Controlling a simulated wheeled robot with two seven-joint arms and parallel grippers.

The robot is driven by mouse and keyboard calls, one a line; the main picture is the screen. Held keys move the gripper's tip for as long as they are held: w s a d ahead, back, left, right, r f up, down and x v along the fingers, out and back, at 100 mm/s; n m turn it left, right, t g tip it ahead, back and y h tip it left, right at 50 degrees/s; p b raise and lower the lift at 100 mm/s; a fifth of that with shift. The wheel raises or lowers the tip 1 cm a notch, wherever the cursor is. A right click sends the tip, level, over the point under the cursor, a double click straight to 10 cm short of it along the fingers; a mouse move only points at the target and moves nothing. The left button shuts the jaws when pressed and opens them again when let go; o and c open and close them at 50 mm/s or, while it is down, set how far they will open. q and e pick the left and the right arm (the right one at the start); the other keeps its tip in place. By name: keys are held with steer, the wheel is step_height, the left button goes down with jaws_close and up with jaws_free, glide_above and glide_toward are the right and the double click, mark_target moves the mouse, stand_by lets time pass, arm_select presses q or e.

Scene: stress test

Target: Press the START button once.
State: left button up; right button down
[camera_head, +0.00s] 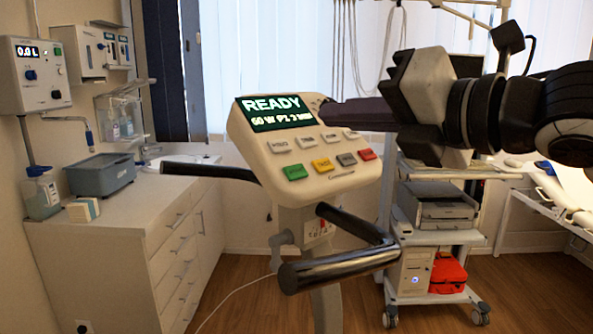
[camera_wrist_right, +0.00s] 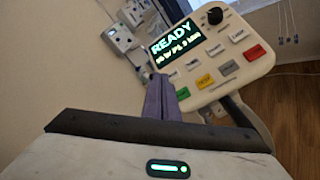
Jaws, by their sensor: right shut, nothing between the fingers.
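The console (camera_head: 305,185) is a cream panel with a dark screen (camera_head: 270,112) reading READY and a second line that looks like 60 W and 3 min. Below the screen is a row of pale buttons, then a row of green (camera_head: 295,172), yellow (camera_head: 322,164), grey and red (camera_head: 367,154) buttons. Their labels are too small to read surely. My right gripper (camera_head: 326,113) reaches in from the right, its shut, empty fingers in front of the panel's upper right. In the right wrist view the fingers (camera_wrist_right: 161,84) point at the console and cover part of it. My left gripper is not visible.
Dark handlebars (camera_head: 335,268) stick out from below the console. A counter (camera_head: 120,225) with a grey-blue bin (camera_head: 100,176) stands at left. A wheeled cart (camera_head: 436,235) with a printer stands behind at right, beside a bed. Open wooden floor lies between.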

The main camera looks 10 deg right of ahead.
mark_target(296, 172)
steer(key=w+a+f+b, duration=0.2)
steer(key=w+f+b, duration=0.2)
steer(key=f, duration=0.3)
steer(key=shift+w+a+b, duration=0.25)
steer(key=shift+w+b, duration=0.15)
steer(key=shift+b, duration=0.15)
stand_by(1.5)
steer(key=shift+w+a+f, duration=0.15)
steer(key=shift+w+f, duration=0.05)
steer(key=shift+f, duration=0.1)
